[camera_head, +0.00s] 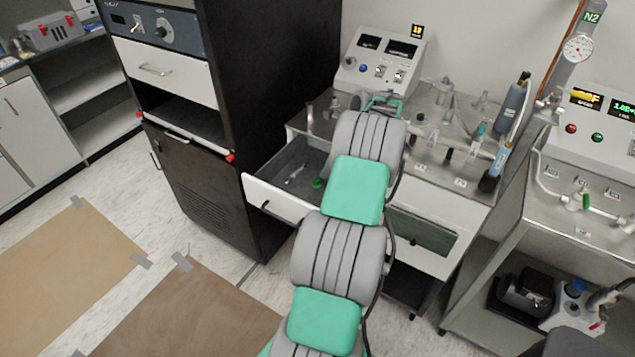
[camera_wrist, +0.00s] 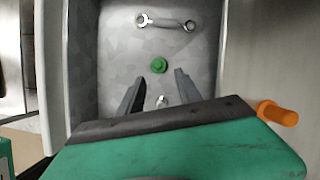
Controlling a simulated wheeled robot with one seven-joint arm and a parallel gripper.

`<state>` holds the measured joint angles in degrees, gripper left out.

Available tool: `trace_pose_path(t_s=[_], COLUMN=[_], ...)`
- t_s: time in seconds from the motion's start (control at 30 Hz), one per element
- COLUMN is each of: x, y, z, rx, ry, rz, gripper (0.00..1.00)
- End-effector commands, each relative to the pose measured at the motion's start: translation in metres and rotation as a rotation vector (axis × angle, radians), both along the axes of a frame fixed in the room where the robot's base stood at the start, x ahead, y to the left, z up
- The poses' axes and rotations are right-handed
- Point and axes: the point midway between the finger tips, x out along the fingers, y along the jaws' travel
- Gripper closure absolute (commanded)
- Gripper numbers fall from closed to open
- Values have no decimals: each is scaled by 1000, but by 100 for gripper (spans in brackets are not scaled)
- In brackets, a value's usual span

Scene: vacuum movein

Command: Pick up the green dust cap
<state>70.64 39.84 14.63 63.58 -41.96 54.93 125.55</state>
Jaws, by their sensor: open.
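The green dust cap (camera_wrist: 158,65) lies on the floor of an open drawer (camera_wrist: 83,60), just ahead of my fingertips in the wrist view. It also shows in the head view (camera_head: 318,183), at the edge of my arm. My gripper (camera_wrist: 160,82) is open and empty, its two dark fingers pointing toward the cap with a gap between them. I cannot tell how high the fingers are above the drawer floor. In the head view my arm hides the gripper and part of the drawer (camera_head: 275,199).
A wrench (camera_wrist: 166,22) lies in the drawer beyond the cap. A small metal piece (camera_wrist: 162,101) is partly visible between my fingers. The drawer walls stand close on the left and right. An orange handle (camera_wrist: 278,113) is at the right. A dark cabinet (camera_head: 215,190) stands left of the drawer.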

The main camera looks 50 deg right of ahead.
Motion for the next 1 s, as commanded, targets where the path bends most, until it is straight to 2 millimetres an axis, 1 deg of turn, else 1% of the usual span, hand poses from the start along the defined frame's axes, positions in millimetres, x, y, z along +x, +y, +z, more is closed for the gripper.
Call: trace_pose_path(t_s=[0.03,0.17,0.3,0.4,0.47,0.63,1.0], x=[4,10,20,26,27,26,27], y=[3,6,12,13,13,13,13], z=[-7,-20,-41,-55,-57,-58,-57], rx=[2,0,1,-1,-3,-3,-3], ry=[1,1,3,1,1,1,1], rz=[4,4,5,5,4,4,4], gripper=[59,59,59,59,59,60,90])
